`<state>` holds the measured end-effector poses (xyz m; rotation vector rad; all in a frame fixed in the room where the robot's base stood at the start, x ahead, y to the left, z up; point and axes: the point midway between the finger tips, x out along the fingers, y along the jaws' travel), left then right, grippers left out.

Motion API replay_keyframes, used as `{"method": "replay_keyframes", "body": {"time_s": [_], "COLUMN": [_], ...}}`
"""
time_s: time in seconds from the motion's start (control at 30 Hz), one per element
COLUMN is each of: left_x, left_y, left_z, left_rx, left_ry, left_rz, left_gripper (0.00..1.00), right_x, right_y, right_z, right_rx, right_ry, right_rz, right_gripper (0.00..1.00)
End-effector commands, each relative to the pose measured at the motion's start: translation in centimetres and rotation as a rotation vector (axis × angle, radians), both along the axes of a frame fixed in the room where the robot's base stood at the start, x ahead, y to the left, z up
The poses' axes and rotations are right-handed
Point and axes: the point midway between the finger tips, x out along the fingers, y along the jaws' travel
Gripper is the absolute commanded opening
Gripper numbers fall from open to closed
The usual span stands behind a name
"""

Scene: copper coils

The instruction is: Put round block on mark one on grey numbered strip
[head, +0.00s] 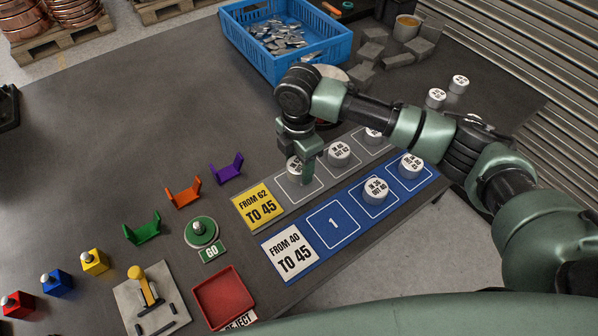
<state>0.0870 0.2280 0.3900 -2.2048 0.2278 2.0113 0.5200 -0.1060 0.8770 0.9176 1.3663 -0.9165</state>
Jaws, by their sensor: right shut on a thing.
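The grey numbered strip (272,214) has a yellow card reading "FROM 62 TO 45" at its near left end. White outlined squares run along it. My right gripper (304,172) is low over the first outlined square beside the yellow card. It is shut on a pale round block (293,167) with a white printed top. The block is at that square, partly hidden by the gripper; I cannot tell whether it touches the strip. Further round blocks stand on the same strip, one at the second square (339,152) and one beyond it (374,136). My left gripper is not visible.
The blue strip (332,222) lies alongside, with square 1 empty and two round blocks (376,190) farther along. A blue crate (243,45) of metal pieces stands behind. A green GO button (201,229), coloured brackets and red tray (223,296) are left. The table's left middle is clear.

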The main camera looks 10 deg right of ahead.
Motion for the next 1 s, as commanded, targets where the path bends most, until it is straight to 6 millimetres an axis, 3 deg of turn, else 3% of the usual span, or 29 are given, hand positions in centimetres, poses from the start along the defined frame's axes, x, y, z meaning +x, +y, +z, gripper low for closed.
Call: {"method": "replay_keyframes", "body": {"time_s": [0.23,0.6,0.63,0.67,0.7,1.0], "left_x": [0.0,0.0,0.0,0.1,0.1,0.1], "left_y": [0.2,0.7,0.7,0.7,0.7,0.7], "left_z": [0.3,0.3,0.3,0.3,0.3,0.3], "left_rx": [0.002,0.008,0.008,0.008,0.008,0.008], "left_ry": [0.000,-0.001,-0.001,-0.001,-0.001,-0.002], "left_rz": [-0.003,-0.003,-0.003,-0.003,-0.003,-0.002], "left_gripper": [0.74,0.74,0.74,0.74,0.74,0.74], "right_x": [-0.1,-0.1,-0.1,-0.1,-0.1,0.0], "right_y": [0.0,0.0,0.0,0.0,0.0,0.0], "right_z": [-3.5,-3.9,-3.9,-3.9,-3.9,-3.8], "right_rx": [-0.001,-0.001,-0.001,-0.001,-0.001,0.000], "right_ry": [0.003,0.002,0.002,0.002,0.002,0.001], "right_rz": [-0.001,0.000,0.000,0.000,0.000,0.000], "right_gripper": [0.01,0.01,0.60,0.69,0.74,0.74]}}
